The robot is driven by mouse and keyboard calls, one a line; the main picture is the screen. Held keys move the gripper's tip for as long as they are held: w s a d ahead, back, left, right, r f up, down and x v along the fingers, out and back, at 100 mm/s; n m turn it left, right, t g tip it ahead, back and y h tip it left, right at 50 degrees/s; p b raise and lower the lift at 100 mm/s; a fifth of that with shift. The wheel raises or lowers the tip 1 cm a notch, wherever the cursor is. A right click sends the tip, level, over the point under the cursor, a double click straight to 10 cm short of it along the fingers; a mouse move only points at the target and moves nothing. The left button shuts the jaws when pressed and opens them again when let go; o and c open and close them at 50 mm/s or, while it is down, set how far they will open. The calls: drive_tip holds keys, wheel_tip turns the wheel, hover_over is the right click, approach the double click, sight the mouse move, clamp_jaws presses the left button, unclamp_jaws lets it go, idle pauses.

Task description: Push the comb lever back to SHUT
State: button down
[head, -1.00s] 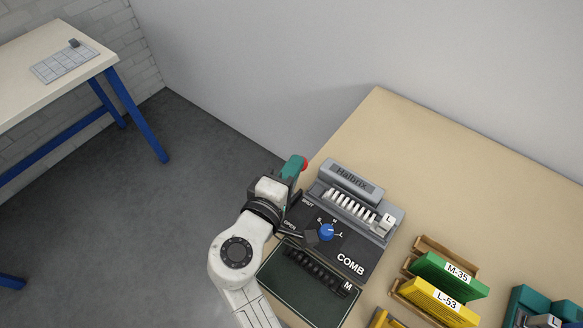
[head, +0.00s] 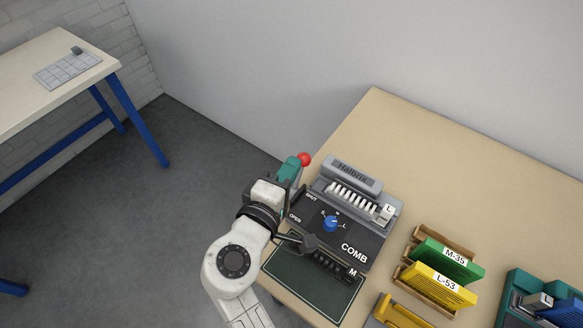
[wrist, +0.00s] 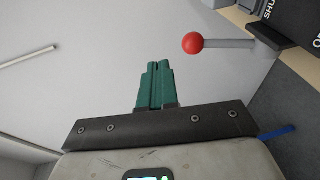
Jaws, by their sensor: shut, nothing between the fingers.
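The grey and black comb machine (head: 355,254) stands at the left end of the table. Its lever has a red ball knob (head: 304,159), at the machine's left side beyond the SHUT lettering. In the wrist view the red knob (wrist: 193,43) sits on a grey rod (wrist: 230,45) that runs right to a dark arm beside the SHUT label. My gripper (head: 294,164) has teal fingers, shut and empty, just left of and below the knob. In the wrist view my gripper (wrist: 157,66) shows a visible gap to the knob. Contact cannot be told from the head view.
A blue dial (head: 330,224) is on the machine's panel. A dark green mat (head: 300,284) lies in front. Green M-35 (head: 449,258) and yellow L-53 (head: 440,287) items stand in wooden racks at right. The table behind the machine is bare. Another table (head: 40,90) is at far left.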

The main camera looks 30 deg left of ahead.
drive_tip(key=s+d+r, duration=0.1)
drive_tip(key=s+r, duration=0.3)
drive_tip(key=s, duration=0.2)
drive_tip(key=shift+s+r, duration=0.4)
drive_tip(key=shift+s, duration=0.1)
